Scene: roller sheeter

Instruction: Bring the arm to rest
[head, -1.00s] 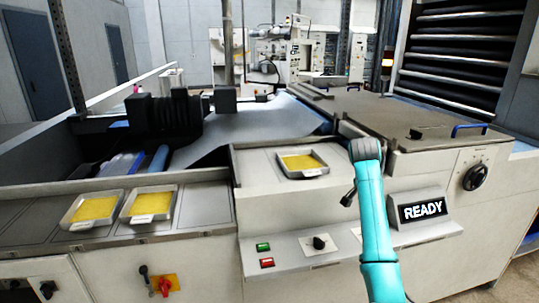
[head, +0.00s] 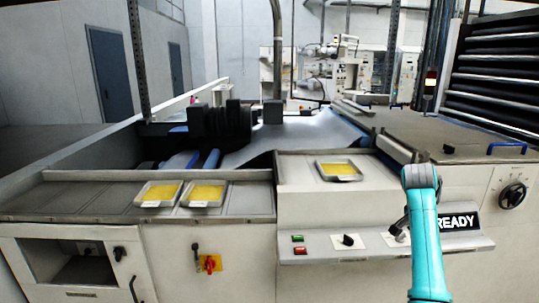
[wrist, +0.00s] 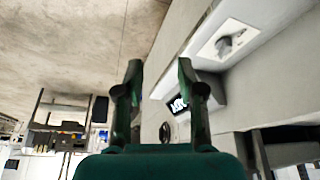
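My teal arm (head: 425,235) stands upright in front of the roller sheeter's right half in the head view. It covers part of the READY display (head: 461,222). My gripper (wrist: 160,75) shows in the wrist view with its two dark fingers apart and nothing between them. The sheeter's front panel, with a knob (wrist: 228,42) and the lit display (wrist: 178,104), lies beyond the fingers and to the right. I cannot see the gripper touching anything.
Two trays of yellow contents (head: 158,193) (head: 204,194) sit on the left ledge, a third (head: 338,171) on the middle deck. Green and red buttons (head: 298,244) and a black knob (head: 348,240) are on the front panel. Open floor (wrist: 50,45) shows in the wrist view.

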